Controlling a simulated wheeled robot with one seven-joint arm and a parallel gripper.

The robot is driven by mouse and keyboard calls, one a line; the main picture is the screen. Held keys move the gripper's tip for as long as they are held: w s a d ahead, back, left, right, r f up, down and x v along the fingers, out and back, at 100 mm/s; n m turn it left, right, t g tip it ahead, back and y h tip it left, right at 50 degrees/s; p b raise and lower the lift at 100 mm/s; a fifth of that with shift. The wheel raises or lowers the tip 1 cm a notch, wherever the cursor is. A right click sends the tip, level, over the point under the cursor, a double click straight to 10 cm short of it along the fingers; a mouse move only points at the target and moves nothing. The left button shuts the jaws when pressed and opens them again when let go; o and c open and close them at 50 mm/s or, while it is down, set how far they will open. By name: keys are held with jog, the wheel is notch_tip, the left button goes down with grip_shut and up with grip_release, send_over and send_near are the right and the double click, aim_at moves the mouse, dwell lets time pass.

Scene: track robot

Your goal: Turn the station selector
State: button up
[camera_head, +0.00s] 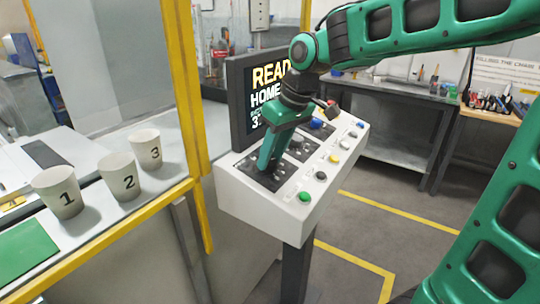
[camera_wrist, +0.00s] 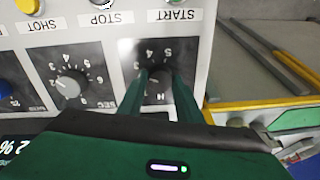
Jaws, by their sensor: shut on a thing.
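The station selector (camera_wrist: 157,97) is a dark knob on a black dial plate, marked with an H and digits that appear upside down in the wrist view. My gripper (camera_wrist: 158,80) has its two green fingers on either side of the knob, shut on it. In the head view my gripper (camera_head: 266,171) points down at the near-left dial of the white control panel (camera_head: 245,200), and its fingers hide the knob there. The knob's pointer is mostly hidden, so its exact setting cannot be read.
A second dial (camera_wrist: 70,84) marked SEC sits beside the selector. START, STOP and SHOT buttons line the panel edge, including a green button (camera_head: 305,197). A screen (camera_head: 262,95) behind shows READ and HOME, partly covered. Numbered cups (camera_head: 121,178) stand on the left table.

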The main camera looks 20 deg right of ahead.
jog(key=m, duration=0.4)
jog(key=shift+w+r+m, duration=0.1)
jog(key=shift+r+m, duration=0.05)
jog(key=shift+m, duration=0.15)
jog(key=m, duration=0.4)
jog(key=shift+m+t+h, duration=0.3)
jog(key=m, duration=0.4)
jog(key=shift+a+m, duration=0.1)
jog(key=shift+m, duration=2)
jog(key=o, duration=1)
jog(key=shift+h, duration=0.3)
jog(key=shift+o, duration=0.2)
jog(key=v, duration=1)
jog(key=shift+r, duration=0.2)
